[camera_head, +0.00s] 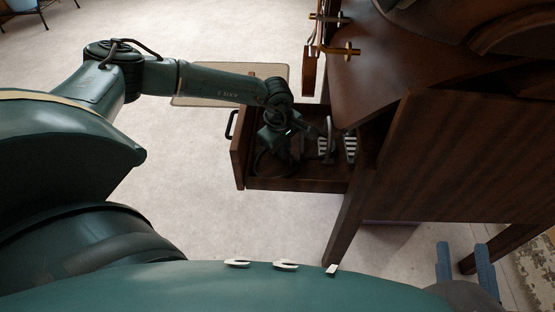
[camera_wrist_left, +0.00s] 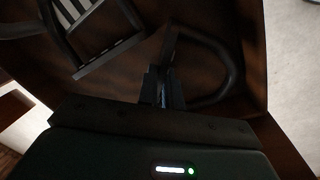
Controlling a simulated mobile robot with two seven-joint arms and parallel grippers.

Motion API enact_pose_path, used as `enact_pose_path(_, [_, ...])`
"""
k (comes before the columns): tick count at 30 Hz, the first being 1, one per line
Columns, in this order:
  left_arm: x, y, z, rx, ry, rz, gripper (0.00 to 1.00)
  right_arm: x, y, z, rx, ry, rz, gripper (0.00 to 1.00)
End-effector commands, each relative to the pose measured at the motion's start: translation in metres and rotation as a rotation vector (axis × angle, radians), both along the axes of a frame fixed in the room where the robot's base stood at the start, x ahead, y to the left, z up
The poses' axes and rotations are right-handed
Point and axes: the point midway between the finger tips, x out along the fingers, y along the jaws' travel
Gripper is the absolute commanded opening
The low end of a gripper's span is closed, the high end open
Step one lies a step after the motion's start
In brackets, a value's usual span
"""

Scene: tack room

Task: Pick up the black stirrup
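A black stirrup (camera_wrist_left: 229,62) lies in the open drawer (camera_head: 298,184). In the left wrist view its curved arch is to the right and its straight bar runs up from my fingertips. My left gripper (camera_wrist_left: 162,88) is down in the drawer at the lower end of that bar. The fingers are close together, and the dark picture does not show whether they grip the bar. In the head view my left gripper (camera_head: 279,142) hides much of the stirrup. My right gripper is not in view.
Stirrups with striped treads (camera_head: 350,148) stand in the drawer to the right of my gripper; one shows in the left wrist view (camera_wrist_left: 75,12). Drawer walls enclose the gripper. The wooden cabinet (camera_head: 470,155) is at the right. Pale floor (camera_head: 190,190) is clear at left.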

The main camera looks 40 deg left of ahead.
Motion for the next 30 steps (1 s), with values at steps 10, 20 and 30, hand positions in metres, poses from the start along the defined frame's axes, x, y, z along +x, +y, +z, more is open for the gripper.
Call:
enact_pose_path(10, [0.000,0.000,0.001,0.000,-0.001,0.000,0.00,0.000,0.000,0.000,-0.001,0.000,0.000,0.36])
enact_pose_path(20, [0.001,0.000,0.005,0.000,-0.002,0.000,0.00,0.000,0.000,0.001,-0.001,0.000,0.000,0.36])
enact_pose_path(30, [0.001,0.000,0.054,-0.002,-0.003,0.000,0.00,0.000,-0.002,0.014,-0.043,-0.017,-0.009,0.36])
